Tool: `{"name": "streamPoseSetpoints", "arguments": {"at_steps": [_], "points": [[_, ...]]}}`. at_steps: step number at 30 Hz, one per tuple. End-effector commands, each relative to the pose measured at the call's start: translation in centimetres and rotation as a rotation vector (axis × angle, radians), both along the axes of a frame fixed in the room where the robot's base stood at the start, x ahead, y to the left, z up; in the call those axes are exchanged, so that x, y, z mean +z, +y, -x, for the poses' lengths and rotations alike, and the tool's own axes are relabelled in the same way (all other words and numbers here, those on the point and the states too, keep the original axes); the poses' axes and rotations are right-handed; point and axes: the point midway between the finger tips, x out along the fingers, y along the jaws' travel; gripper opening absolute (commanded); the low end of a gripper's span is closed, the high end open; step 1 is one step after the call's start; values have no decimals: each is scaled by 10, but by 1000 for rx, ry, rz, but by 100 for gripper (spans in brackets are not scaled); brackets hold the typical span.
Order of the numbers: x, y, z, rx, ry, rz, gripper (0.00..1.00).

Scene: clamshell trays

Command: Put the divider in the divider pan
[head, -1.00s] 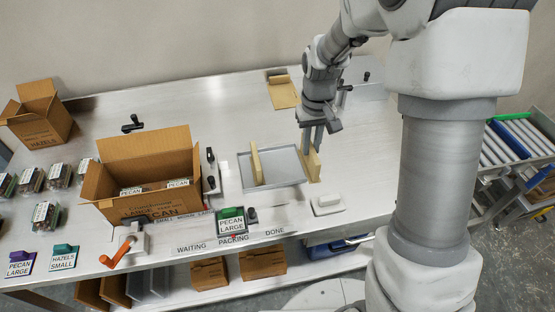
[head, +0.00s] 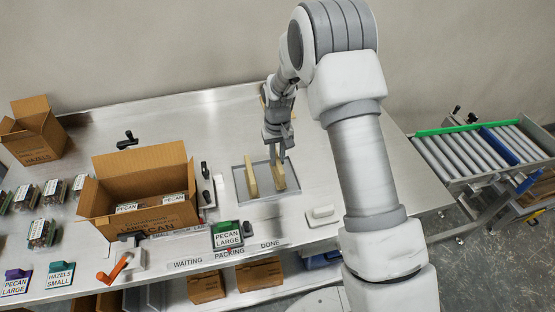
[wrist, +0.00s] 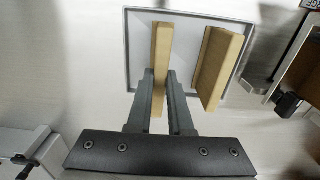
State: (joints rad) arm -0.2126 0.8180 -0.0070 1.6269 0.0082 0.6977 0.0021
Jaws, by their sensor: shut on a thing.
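My gripper (head: 276,157) is shut on a tan divider (head: 279,178), and its two fingers pinch the held divider (wrist: 160,62) in the wrist view. The held divider is upright on edge over the right part of the grey divider pan (head: 238,182); I cannot tell whether its lower edge touches the pan floor. A second tan divider (head: 251,180) stands in the left part of the pan, apart from the held one and roughly parallel. In the wrist view the pan (wrist: 135,50) lies behind both, with the second divider (wrist: 213,68) to the right.
An open carton (head: 140,185) with pecan packs stands left of the pan. A black-handled clamp (head: 206,180) is between them. A green-topped PECAN LARGE card (head: 227,236) is in front, and a white block (head: 320,212) is at front right. The table right of the pan is mostly clear.

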Motion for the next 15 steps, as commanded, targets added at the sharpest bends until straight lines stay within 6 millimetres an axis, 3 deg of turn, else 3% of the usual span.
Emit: {"name": "streamPoseSetpoints", "arguments": {"at_steps": [3, 14, 15], "points": [[-14, 0, 0, 0, 2, 0, 0], [-20, 0, 0, 1, -1, 0, 0], [-19, 0, 0, 1, -1, 0, 22]]}}
